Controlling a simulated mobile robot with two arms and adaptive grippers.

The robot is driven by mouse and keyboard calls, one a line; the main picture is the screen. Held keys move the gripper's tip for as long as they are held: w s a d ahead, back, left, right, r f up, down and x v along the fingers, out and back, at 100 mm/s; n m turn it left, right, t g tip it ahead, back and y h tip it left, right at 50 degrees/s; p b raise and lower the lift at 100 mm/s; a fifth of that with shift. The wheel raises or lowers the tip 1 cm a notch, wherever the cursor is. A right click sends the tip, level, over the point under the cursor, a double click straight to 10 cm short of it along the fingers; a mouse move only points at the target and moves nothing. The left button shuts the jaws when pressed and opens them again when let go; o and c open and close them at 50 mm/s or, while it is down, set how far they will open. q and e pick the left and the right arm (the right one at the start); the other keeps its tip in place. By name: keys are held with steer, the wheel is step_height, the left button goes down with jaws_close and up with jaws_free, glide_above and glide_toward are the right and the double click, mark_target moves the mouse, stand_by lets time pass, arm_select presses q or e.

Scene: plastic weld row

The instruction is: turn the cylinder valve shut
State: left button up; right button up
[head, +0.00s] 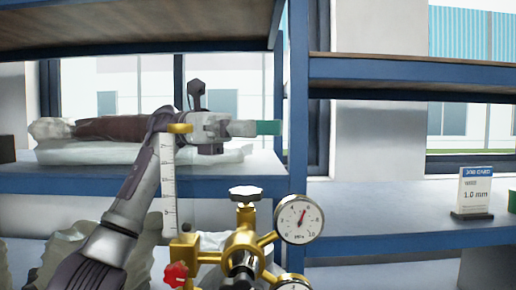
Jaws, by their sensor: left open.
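A brass valve body (242,240) with fittings stands at the bottom centre of the head view. A grey-white handwheel (245,193) sits on its top stem; it seems to be the cylinder valve's wheel. A red knob (176,274) is at the lower left of the brass. A round dial gauge (298,218) is on the right, its red needle pointing up and slightly right. My left gripper (268,128) is open and empty, pointing right, above the handwheel in the picture and apart from it. The cylinder itself is out of view. My right gripper is out of view.
A second gauge (292,282) is cut off below. Blue-framed shelves (400,238) stand behind, with wrapped bundles (110,140) and a job card (474,190). A blue post (297,100) rises behind the gripper.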

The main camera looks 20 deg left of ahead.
mark_target(261, 197)
arm_select(q)
steer(key=shift+o, duration=0.2)
steer(key=shift+a+f, duration=0.25)
steer(key=shift+f, duration=0.05)
steer(key=s+a+f+n+t+y+b, duration=0.1)
steer(key=s+a+f+n+t+b, duration=0.4)
steer(key=a+f+n+t+b, duration=0.55)
steer(key=w+d+t+p, duration=0.1)
steer(key=w+d+p, duration=0.1)
steer(key=d, duration=0.1)
steer(key=w+d+m+t+p, duration=0.1)
steer(key=w+d+p, duration=0.1)
steer(key=d, duration=0.2)
steer(key=w+d+t+p, duration=0.1)
steer(key=w+d+p, duration=0.1)
steer(key=d+p, duration=0.1)
steer(key=shift+w+d+m, duration=0.25)
steer(key=shift+w+d, duration=0.05)
steer(key=shift+d, duration=0.05)
steer(key=shift+w+d, duration=0.15)
steer(key=shift+d, duration=0.1)
steer(key=c, duration=0.8)
steer(key=shift+d, duration=0.15)
steer(key=shift+c, duration=1)
